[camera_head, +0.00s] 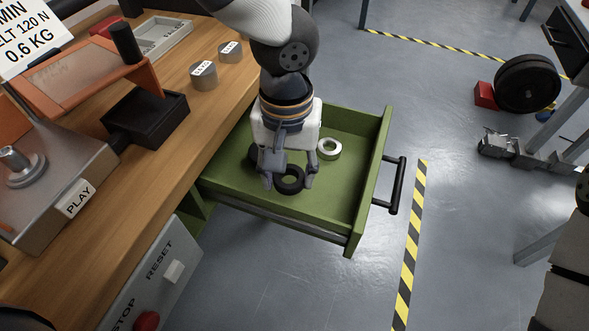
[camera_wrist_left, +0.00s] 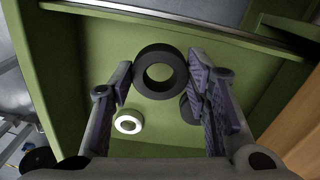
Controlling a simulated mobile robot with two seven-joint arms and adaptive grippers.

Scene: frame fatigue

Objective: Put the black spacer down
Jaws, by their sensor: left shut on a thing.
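The black spacer (camera_head: 290,188) is a thick dark ring, held between the fingertips of my left gripper (camera_head: 289,183). In the left wrist view the spacer (camera_wrist_left: 143,74) sits between both finger pads, its hole facing the camera. It is over the floor of the open green drawer (camera_head: 345,188). I cannot tell whether it touches that floor. A silver ring (camera_head: 329,148) lies in the drawer, right of the gripper; it also shows in the left wrist view (camera_wrist_left: 128,121). A second dark ring (camera_wrist_left: 188,110) is partly hidden behind a finger. My right gripper is not in view.
The drawer's front wall and black handle (camera_head: 396,185) are to the right. The wooden bench (camera_head: 180,140) with two labelled metal cylinders is to the left. Bare drawer floor shows in front of and right of the gripper.

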